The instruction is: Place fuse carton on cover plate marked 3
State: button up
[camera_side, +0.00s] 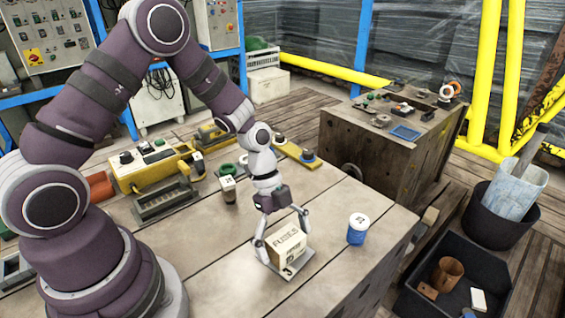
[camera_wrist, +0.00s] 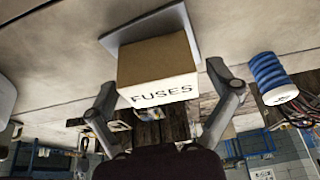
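The fuse carton (camera_side: 288,241), a tan box with a white face lettered FUSES, rests on a thin grey cover plate (camera_side: 299,267) on the workbench. A dark mark like a 3 shows at the plate's front; it is too small to read surely. In the wrist view the carton (camera_wrist: 157,70) sits in front of the pale plate (camera_wrist: 122,35), which sticks out around it. My gripper (camera_side: 284,240) is above the carton with a finger on either side. In the wrist view my gripper (camera_wrist: 162,76) is open, with gaps between its fingers and the carton.
A small labelled container (camera_side: 228,189) and a yellow device (camera_side: 150,168) stand behind. The bench's front middle is clear. A dark bin (camera_side: 455,285) lies beyond its right edge.

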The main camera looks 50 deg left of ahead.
jog(key=v, duration=1.2)
jog(key=s+a+r+n+t+y, duration=0.1)
jog(key=s+r+n+t+y, duration=0.3)
jog(key=n, duration=1.4)
jog(key=s+r+t, duration=0.1)
jog(key=s+r, duration=0.3)
jog(key=shift+s+a+r+t+y, duration=0.15)
jog(key=shift+s+r+t+y, duration=0.05)
jog(key=shift+s+t+y, duration=0.1)
